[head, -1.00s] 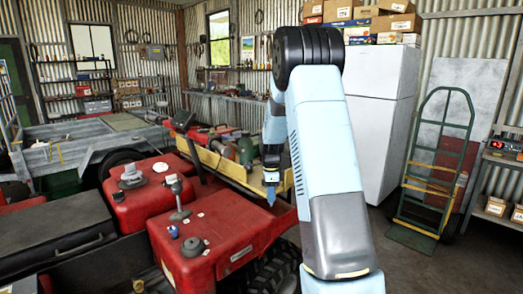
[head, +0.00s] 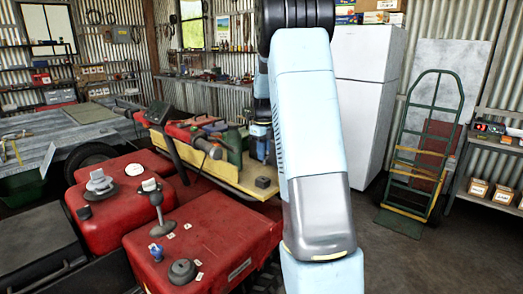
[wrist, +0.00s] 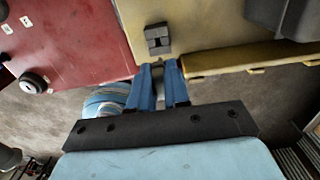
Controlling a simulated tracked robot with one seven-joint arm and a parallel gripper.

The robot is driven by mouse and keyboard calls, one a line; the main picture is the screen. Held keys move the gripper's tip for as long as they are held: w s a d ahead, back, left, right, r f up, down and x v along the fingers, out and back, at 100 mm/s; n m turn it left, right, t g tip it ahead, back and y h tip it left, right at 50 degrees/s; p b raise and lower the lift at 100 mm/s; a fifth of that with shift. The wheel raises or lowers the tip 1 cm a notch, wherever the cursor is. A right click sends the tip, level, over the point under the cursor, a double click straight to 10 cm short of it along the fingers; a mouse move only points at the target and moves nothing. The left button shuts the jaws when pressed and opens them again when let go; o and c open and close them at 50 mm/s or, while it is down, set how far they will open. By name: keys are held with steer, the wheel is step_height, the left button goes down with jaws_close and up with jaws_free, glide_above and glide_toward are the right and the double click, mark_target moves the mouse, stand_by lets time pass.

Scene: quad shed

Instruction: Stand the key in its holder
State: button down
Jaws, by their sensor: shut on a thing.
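My gripper (wrist: 164,85) shows in the wrist view as two blue fingers with a narrow gap between them. The same block shows in the head view (head: 263,183) near the tray's front edge.
The yellow tray (head: 222,173) also carries a red-and-grey tool (head: 195,138) and a green object (head: 235,146). A red tank (head: 222,235) with caps and a knobbed lever (head: 157,208) stands in front. A hand truck (head: 424,155) and white fridge (head: 366,95) stand right.

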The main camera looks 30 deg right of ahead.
steer(key=shift+a+f, duration=0.15)
steer(key=shift+f, duration=2.2)
steer(key=shift+w+a, duration=0.1)
steer(key=shift+w, duration=0.05)
steer(key=shift+f, duration=1.8)
steer(key=c, duration=1)
jaws_free()
